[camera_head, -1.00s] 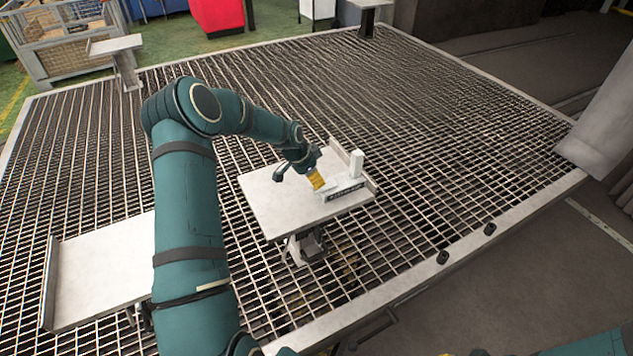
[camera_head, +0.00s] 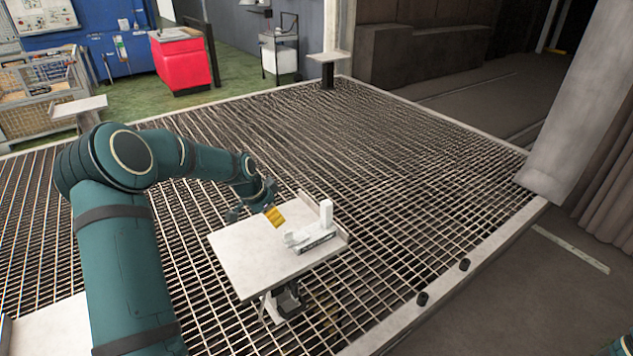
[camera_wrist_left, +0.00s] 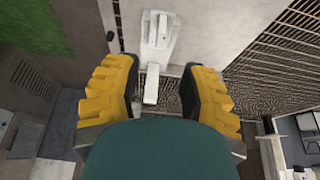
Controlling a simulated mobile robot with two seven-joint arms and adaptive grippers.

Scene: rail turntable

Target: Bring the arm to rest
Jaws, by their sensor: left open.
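My left arm comes in from the left in the head view and reaches over a small white table. My left gripper (camera_head: 268,212) has yellow fingers and hangs above the table's left back part. In the left wrist view the two yellow fingers (camera_wrist_left: 158,95) stand wide apart with nothing between them that I can see held. A white object (camera_head: 311,238) with an upright block at its right end sits on the table near the right edge. It also shows beyond the fingers in the left wrist view (camera_wrist_left: 158,35). My right gripper is not in view.
The small table (camera_head: 243,262) stands on a metal grating (camera_head: 430,190). Another pale tabletop (camera_head: 52,330) is at the lower left. A small stand (camera_head: 328,60) is at the back. A red cabinet (camera_head: 182,62) and wire crate (camera_head: 35,100) stand beyond the grating. A pale curved panel (camera_head: 575,120) is at right.

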